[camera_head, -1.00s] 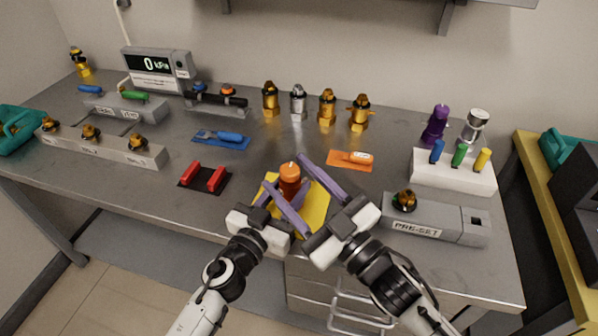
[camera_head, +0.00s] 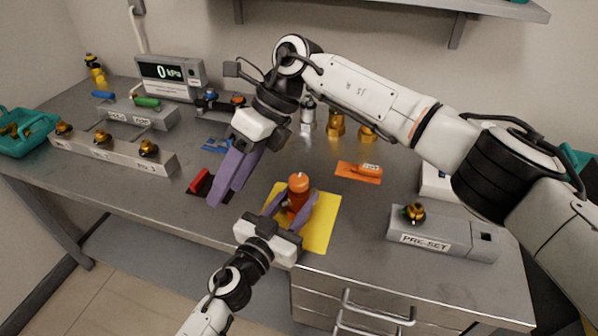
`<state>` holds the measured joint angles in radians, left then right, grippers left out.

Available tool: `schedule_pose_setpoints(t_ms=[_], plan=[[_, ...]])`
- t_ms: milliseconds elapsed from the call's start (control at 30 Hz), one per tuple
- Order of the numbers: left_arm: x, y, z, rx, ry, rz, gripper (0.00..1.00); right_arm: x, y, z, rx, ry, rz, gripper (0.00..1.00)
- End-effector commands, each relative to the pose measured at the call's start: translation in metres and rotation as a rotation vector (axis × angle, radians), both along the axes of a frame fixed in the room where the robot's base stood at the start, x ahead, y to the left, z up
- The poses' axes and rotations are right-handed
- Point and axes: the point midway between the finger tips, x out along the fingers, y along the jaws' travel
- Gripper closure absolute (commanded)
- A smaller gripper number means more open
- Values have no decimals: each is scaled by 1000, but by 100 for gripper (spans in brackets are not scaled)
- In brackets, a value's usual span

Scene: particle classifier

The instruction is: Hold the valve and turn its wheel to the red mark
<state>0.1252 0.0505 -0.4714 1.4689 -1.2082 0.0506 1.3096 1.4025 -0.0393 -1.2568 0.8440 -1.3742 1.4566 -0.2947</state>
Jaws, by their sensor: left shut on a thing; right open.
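The orange valve (camera_head: 298,184) stands upright on a yellow mat (camera_head: 322,222) near the table's front edge. Its top is an orange-red cap, and I cannot make out a red mark on it. My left gripper (camera_head: 297,206) comes in from the front left and is shut on the valve's lower body, with purple fingers on either side. My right gripper (camera_head: 226,192) is open and empty, left of the valve and apart from it. Its purple fingers point down, near a red holder (camera_head: 199,183) that they partly hide.
My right arm crosses the right half and hides part of the back row of brass valves (camera_head: 336,126). A PRE-SET block (camera_head: 440,232) stands right, an orange tool tray (camera_head: 358,172) behind the mat. A gauge (camera_head: 170,76) and long valve block (camera_head: 118,153) stand left.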

Motion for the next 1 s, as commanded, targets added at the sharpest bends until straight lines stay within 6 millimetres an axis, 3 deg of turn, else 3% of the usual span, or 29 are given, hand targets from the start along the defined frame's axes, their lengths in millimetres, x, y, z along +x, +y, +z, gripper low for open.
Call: schedule_pose_setpoints(t_ms=[100,200,300,433,567,1000], plan=[[0,1,-2,1,3,2,100,35,-48,25,-229,-135,33,49],[0,1,-2,1,3,2,100,53,-82,48,-375,-202,39,49],[0,1,-2,1,3,2,100,63,-104,66,-470,-238,36,49],[0,1,-2,1,3,2,100,68,-118,74,-526,-254,32,49],[0,1,-2,1,3,2,100,68,-120,61,-534,-253,32,49],[0,1,-2,1,3,2,100,68,-119,-22,-528,-252,30,49]])
